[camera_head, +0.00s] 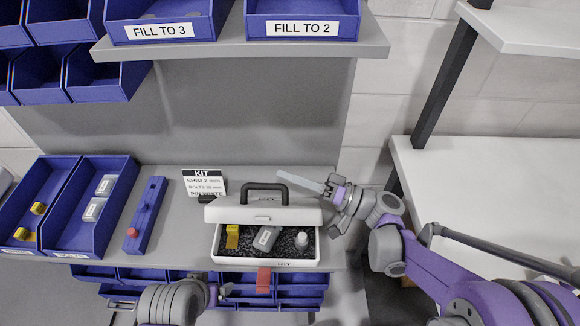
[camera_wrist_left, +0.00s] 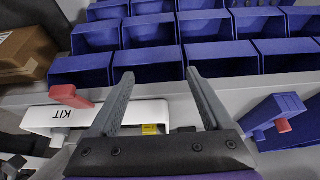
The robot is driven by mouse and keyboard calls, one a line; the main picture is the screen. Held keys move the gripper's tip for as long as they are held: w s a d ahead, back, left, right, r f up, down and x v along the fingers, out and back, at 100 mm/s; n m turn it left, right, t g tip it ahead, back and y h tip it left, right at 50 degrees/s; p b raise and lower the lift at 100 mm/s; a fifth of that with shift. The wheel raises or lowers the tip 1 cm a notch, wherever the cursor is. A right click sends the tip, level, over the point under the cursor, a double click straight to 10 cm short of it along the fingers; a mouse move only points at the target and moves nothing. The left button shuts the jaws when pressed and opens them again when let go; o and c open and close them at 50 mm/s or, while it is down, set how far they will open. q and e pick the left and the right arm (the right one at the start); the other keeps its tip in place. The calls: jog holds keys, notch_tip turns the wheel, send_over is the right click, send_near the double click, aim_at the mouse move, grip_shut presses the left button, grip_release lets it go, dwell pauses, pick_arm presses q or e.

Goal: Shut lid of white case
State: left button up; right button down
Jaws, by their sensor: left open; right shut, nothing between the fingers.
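The white case (camera_head: 222,262) stands at the shelf's front edge. Its lid (camera_head: 225,214) is raised at the back, and the contents show below it. Inside, on dark filling, are a yellow piece (camera_head: 232,236), a grey box (camera_head: 266,238) and a white round piece (camera_head: 302,241). A dark handle (camera_head: 268,186) rises behind the lid. My right gripper (camera_head: 300,179) is shut and empty, its fingers pointing left above the lid's right end. My left gripper (camera_head: 222,291) is low in front of the case; in the left wrist view it is open and empty (camera_wrist_left: 160,78), near the case (camera_wrist_left: 72,113).
A red tab (camera_head: 264,280) hangs at the case's front. A kit card (camera_head: 204,183) stands behind left. A blue block with a red knob (camera_head: 147,216) and blue bins (camera_head: 92,232) are left. More bins (camera_head: 306,292) are below. A white table (camera_head: 500,190) is right.

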aim_at(290, 221)
jog(key=s+n, duration=0.2)
jog(key=s+f+n+g+y+b, duration=0.1)
jog(key=s+n, duration=0.1)
jog(key=s+n+g, duration=0.1)
jog(key=s+n, duration=0.1)
jog(key=shift+f+n+y+b, duration=0.15)
jog(key=shift+n+y+b, duration=0.15)
jog(key=shift+n+b, duration=0.1)
jog(key=shift+s+a+f+n+g+y+b, duration=0.15)
jog(key=shift+s+f+n+g+b, duration=0.15)
jog(key=shift+s+n, duration=0.35)
jog(key=shift+s+d+f+n+g+y+b, duration=0.15)
jog(key=shift+s+f+n+g, duration=0.2)
jog(key=shift+n, duration=0.45)
jog(key=shift+s+a+f+n+g+y+b, duration=0.1)
jog(key=shift+s+f+n+g+b, duration=0.15)
jog(key=shift+s+n+g, duration=0.4)
jog(key=shift+w, duration=0.1)
jog(key=shift+r, duration=0.1)
notch_tip(290, 221, up, 10)
jog(key=p, duration=0.3)
